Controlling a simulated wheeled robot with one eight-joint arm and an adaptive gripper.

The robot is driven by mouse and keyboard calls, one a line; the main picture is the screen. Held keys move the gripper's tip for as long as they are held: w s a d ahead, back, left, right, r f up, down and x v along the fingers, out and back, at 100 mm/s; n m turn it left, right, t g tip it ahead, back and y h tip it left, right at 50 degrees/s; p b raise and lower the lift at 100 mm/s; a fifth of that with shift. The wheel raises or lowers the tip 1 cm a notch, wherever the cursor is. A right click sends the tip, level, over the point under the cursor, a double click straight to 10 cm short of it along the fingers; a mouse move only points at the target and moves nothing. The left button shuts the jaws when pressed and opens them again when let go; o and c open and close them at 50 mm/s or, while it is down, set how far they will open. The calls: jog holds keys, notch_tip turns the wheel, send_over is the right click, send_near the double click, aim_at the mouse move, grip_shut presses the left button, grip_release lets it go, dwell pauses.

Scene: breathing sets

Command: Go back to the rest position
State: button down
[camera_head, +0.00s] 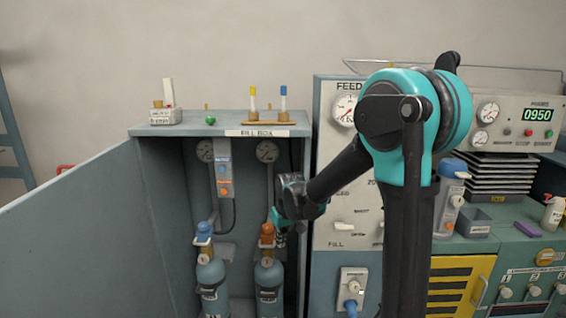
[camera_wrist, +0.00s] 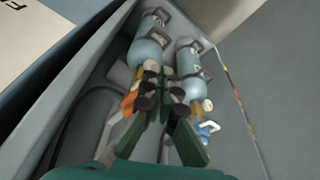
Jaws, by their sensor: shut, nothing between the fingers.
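My gripper (camera_head: 279,232) is at the right side of the open fill box (camera_head: 290,131), just above and right of the orange-topped cylinder (camera_head: 268,279). My arm reaches in from the right. In the wrist view my gripper (camera_wrist: 160,92) has its green fingers with dark tips together, with nothing held between them. Two blue-grey cylinders (camera_wrist: 147,53) lie beyond the fingertips. An orange valve (camera_wrist: 128,104) shows left of the fingers and a blue valve (camera_wrist: 208,128) right of them. Whether the gripper touches the orange valve I cannot tell.
The blue-topped cylinder (camera_head: 211,278) stands left inside the box. The open box door (camera_head: 80,240) fills the lower left. The FEED panel (camera_head: 335,185) stands right of the box, partly behind my arm. A cluttered bench (camera_head: 520,245) is at the right. Wall space above is clear.

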jog(key=s+d+f+m, duration=0.2)
jog(key=s+d, duration=0.8)
jog(key=s, duration=0.1)
jog(key=s+d+f+m+t+h, duration=0.1)
jog(key=s+d+f+m, duration=0.1)
jog(key=s+d, duration=0.7)
jog(key=shift+s+d+m, duration=0.35)
jog(key=shift+s+m, duration=0.25)
jog(key=shift+s, duration=0.25)
